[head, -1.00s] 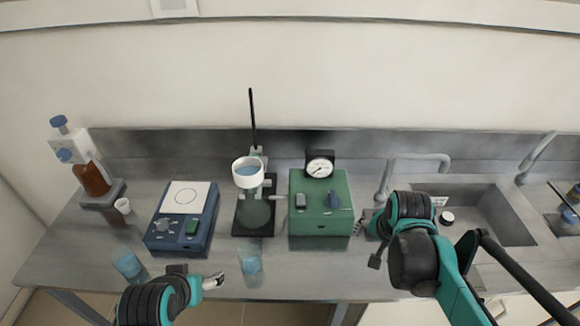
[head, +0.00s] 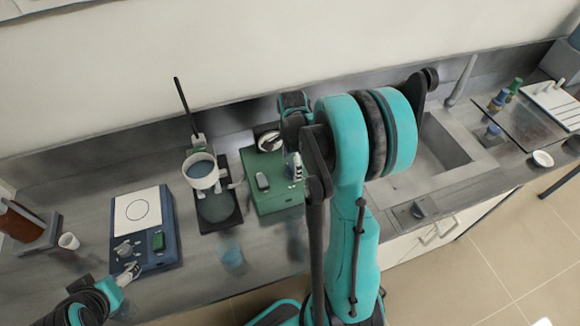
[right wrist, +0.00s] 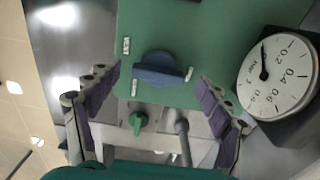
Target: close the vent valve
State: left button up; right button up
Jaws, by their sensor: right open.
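The green box (head: 272,200) with a round dial gauge (head: 270,141) stands on the bench. In the right wrist view its blue knob (right wrist: 158,68) lies crosswise on the green face, with small white labels around it. My right gripper (right wrist: 158,80) is open, with its fingers on either side of the knob and no visible contact. In the head view my right gripper (head: 294,166) is over the box, and my arm hides part of it. My left gripper (head: 126,272) is near the front of the blue hotplate (head: 143,255); its jaw opening is unclear.
A stand (head: 217,208) with a white cup (head: 201,170) is left of the green box. A glass beaker (head: 231,259) stands near the bench's front edge. The sink (head: 440,150) is to the right. A small green knob (right wrist: 137,121) shows below the box in the wrist view.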

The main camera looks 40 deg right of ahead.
jog(key=shift+s+f, duration=0.1)
jog(key=shift+f, duration=0.55)
jog(key=c, duration=1.2)
jog(key=shift+o, duration=0.2)
